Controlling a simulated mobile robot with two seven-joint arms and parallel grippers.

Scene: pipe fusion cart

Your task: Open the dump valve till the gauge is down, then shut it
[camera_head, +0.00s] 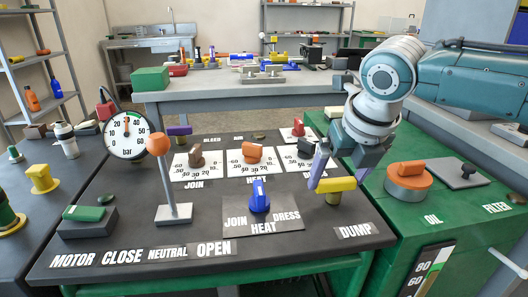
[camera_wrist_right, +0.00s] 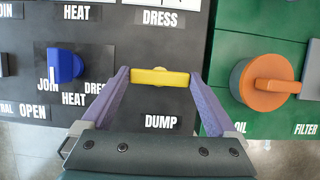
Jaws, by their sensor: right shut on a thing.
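The dump valve's yellow bar handle (camera_head: 335,185) stands on the dark panel above the DUMP label (camera_head: 355,231). In the right wrist view the handle (camera_wrist_right: 160,77) lies crosswise. My right gripper (camera_head: 337,180) is shut on it, with one purple finger at each end of the bar, as the wrist view (camera_wrist_right: 159,78) shows. The round white pressure gauge (camera_head: 127,135) stands at the left of the panel. Its red needle points about straight up, between the 20 and 40 marks. My left gripper is not in view.
A blue selector knob (camera_head: 260,196) is left of the dump valve. An orange-topped lever (camera_head: 158,146) stands farther left. An orange oil valve (camera_head: 408,177) sits on the green cabinet to the right. Small dials with knobs line the panel's back.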

